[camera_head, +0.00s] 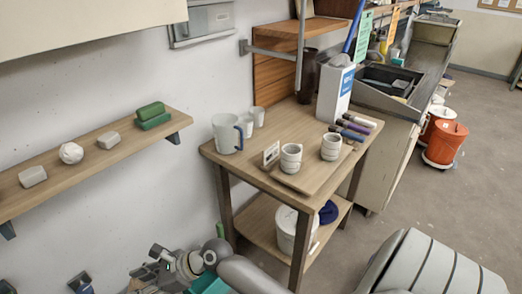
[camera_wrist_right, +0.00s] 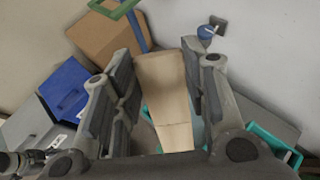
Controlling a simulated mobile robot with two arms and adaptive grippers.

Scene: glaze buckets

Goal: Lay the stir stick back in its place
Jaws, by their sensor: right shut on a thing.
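In the right wrist view a flat, pale wooden piece, which looks like the stir stick (camera_wrist_right: 162,85), lies between the two fingers of my right gripper (camera_wrist_right: 158,95). That gripper is shut on it. In the head view my right gripper (camera_head: 150,272) is low at the bottom left, below the wall shelf and left of the wooden table (camera_head: 195,150). The stick cannot be made out there. A wooden tray (camera_head: 318,178) with two stacks of white cups (camera_head: 290,158) is on the table. I cannot make out my left gripper in either view.
A jug (camera_head: 226,134), small cups (camera_head: 258,116) and a white container (camera_head: 335,92) stand on the table; a white bucket (camera_head: 286,228) is underneath. Orange buckets (camera_head: 445,142) stand by the sink. The wall shelf (camera_head: 90,150) is at left. A teal crate (camera_wrist_right: 272,146) and cardboard box (camera_wrist_right: 105,35) are near my right gripper.

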